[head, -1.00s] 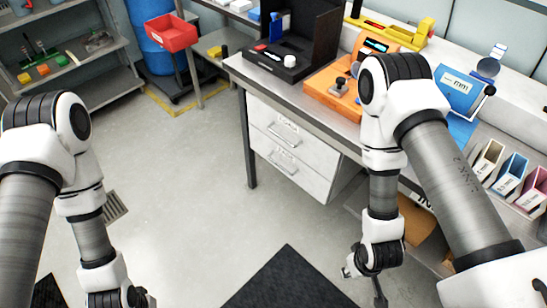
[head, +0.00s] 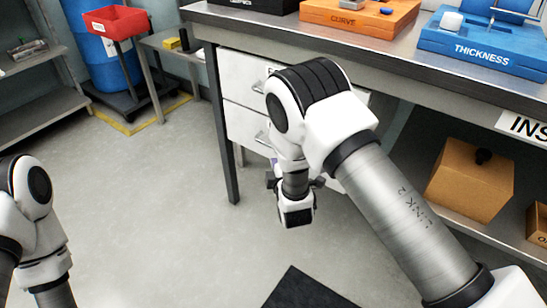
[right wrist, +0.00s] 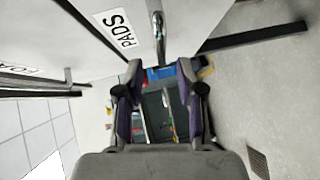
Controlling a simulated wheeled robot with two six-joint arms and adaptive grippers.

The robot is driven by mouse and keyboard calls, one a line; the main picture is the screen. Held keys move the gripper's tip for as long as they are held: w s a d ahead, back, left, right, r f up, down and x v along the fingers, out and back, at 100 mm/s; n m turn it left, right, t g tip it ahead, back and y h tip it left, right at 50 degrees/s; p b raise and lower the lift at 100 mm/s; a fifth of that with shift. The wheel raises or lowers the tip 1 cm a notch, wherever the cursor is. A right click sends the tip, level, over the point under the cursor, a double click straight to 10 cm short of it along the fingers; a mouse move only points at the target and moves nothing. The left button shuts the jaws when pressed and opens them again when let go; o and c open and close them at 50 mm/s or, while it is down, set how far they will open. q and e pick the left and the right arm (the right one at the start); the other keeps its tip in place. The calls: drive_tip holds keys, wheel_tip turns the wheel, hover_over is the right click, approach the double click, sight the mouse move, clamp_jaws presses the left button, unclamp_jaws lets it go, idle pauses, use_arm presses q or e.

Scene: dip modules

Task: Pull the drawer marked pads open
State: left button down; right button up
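The drawer marked PADS (right wrist: 85,50) has a white front and a metal bar handle (right wrist: 158,32) in the right wrist view. It is the lower white drawer (head: 240,122) under the bench in the head view, and looks closed. My right gripper (right wrist: 160,72) is open, with purple-lined fingers spread either side of a line to the handle. The handle shows just beyond the fingertips, between them; I cannot tell whether they touch it. In the head view the right arm hides most of the gripper and part of the drawer. My left gripper is out of view.
An upper drawer (head: 237,72) sits above it, its label cut off in the wrist view. A bench leg (head: 222,140) stands left of the drawers. A cardboard box (head: 468,180) is on the low shelf at right.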

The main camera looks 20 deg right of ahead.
drive_tip(key=w, duration=0.1)
drive_tip(key=w+b, duration=0.1)
drive_tip(key=w, duration=0.1)
drive_tip(key=w+f, duration=0.1)
drive_tip(key=shift+w+d, duration=0.3)
drive_tip(key=shift+w, duration=0.5)
drive_tip(key=shift+c, duration=0.3)
clamp_jaws()
